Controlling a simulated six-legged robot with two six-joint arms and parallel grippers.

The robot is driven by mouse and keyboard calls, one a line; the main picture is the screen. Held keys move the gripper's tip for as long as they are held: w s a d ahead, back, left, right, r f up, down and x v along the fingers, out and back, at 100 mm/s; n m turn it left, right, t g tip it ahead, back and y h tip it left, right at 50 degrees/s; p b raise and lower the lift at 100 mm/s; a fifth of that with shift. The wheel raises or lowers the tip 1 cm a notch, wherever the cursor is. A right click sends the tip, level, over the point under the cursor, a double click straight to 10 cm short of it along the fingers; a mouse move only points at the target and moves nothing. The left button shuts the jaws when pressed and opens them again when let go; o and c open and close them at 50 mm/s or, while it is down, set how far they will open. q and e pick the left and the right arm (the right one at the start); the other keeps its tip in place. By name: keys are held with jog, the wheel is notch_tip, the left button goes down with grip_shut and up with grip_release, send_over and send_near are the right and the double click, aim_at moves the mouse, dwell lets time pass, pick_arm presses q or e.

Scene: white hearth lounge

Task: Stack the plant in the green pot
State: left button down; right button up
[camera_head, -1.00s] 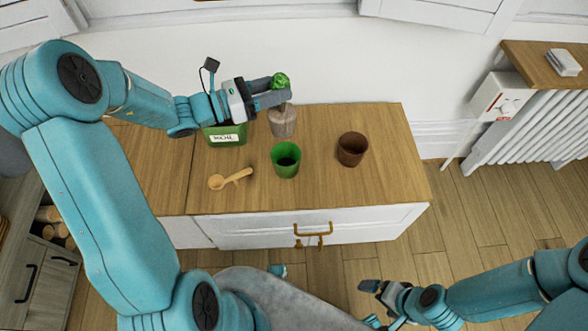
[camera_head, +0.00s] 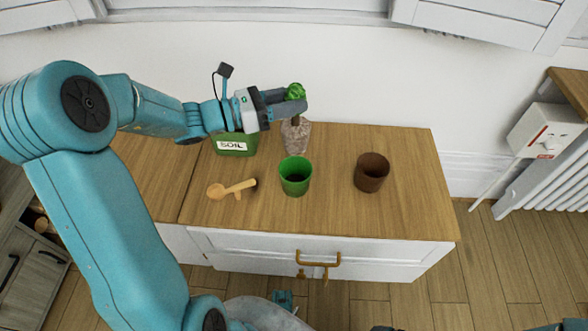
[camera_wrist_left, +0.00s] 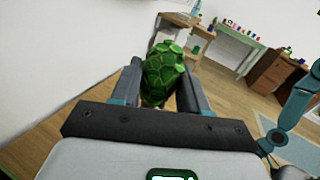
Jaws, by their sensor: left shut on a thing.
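In the left wrist view the green leaves (camera_wrist_left: 164,74) sit between the two fingers. The green pot (camera_head: 295,177) stands upright on the cabinet, in front of the plant, and looks empty with a dark inside. Whether the plant's base touches the wood I cannot tell. My right gripper is out of view.
A brown pot (camera_head: 371,173) stands to the right of the green pot. A wooden scoop (camera_head: 232,188) lies to the left. A green soil box (camera_head: 236,146) stands behind, partly under my left gripper. The cabinet top (camera_head: 420,205) is clear at the right.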

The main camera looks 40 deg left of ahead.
aim_at(290, 153)
pick_arm(q)
notch_tip(290, 153, down, 12)
jog(key=b, duration=0.3)
jog(key=shift+r+b, duration=0.15)
jog(key=shift+b, duration=0.25)
jog(key=shift+f+b, duration=0.9)
jog(key=shift+f, duration=1.55)
jog(key=shift+w+f, duration=0.1)
jog(key=shift+f, duration=0.3)
jog(key=c, duration=0.6)
grip_release()
jog(key=shift+o, duration=0.2)
jog(key=shift+r, duration=0.15)
jog(key=shift+r, duration=0.45)
jog(key=p+v, duration=0.2)
jog(key=v, duration=1)
jog(key=shift+f+p, duration=0.2)
jog(key=shift+p, duration=0.15)
